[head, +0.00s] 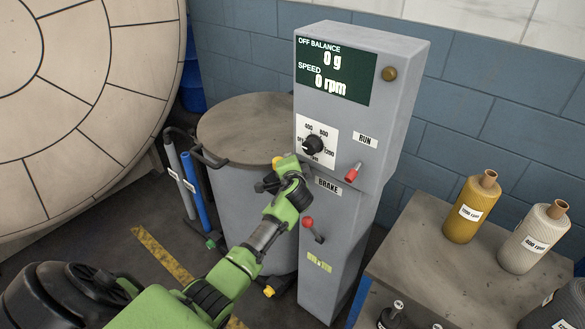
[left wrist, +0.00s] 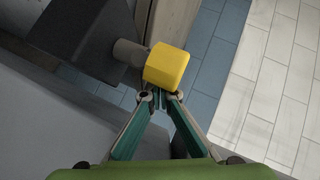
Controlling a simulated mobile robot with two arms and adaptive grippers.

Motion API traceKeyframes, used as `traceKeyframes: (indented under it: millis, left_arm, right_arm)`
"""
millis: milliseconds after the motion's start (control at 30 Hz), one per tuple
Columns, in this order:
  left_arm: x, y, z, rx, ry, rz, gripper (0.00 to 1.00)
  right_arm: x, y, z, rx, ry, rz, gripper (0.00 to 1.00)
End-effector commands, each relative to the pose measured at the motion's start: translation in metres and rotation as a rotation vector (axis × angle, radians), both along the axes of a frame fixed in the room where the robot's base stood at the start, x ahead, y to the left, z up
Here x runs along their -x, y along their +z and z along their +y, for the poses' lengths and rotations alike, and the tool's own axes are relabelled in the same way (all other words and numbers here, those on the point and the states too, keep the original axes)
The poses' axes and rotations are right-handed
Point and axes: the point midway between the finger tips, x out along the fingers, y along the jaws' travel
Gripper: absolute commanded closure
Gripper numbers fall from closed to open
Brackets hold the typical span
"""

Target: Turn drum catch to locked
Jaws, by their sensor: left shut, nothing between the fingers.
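The yellow knob (left wrist: 167,67), which seems to be the drum catch's handle, sits on a short grey stem in the left wrist view. In the head view a yellow piece (head: 287,164) shows at the right rim of the round drum lid (head: 240,125), beside the grey control panel. My left gripper (head: 272,183) is at this spot and partly hides the catch. In the left wrist view its fingers (left wrist: 158,97) are shut and empty, their tips just short of the knob or touching it; I cannot tell which. Any lock marking is hidden. My right gripper is not in view.
The control panel (head: 349,110) reads 0 g and 0 rpm. It carries a dial (head: 313,145), a red RUN switch (head: 352,173) and a red-knobbed BRAKE lever (head: 310,227) close to my left arm. A table (head: 425,265) with yarn cones stands right. Blue and grey poles (head: 193,185) stand left.

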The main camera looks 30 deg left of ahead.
Motion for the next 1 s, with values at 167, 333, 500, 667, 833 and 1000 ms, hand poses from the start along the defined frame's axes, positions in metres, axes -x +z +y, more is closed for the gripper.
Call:
traceKeyframes:
  millis: [167,333,500,667,833,1000]
  left_arm:
    - [0.007,0.002,-0.006,0.000,0.000,0.000,1.00]
    - [0.025,0.010,-0.020,0.002,-0.001,-0.001,1.00]
    - [0.049,0.020,-0.038,0.002,-0.002,-0.002,1.00]
    - [0.070,0.029,-0.054,0.003,-0.001,0.000,1.00]
    - [0.084,0.036,-0.066,0.000,-0.001,0.000,1.00]
    - [0.090,0.030,-0.068,-0.019,-0.007,-0.011,1.00]
  right_arm:
    - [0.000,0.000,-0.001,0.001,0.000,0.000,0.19]
    - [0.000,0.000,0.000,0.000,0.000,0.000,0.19]
    - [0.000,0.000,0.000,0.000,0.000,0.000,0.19]
    - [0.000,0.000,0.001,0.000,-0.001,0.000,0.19]
    - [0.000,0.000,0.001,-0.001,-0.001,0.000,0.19]
    - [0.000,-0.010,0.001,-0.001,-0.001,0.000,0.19]
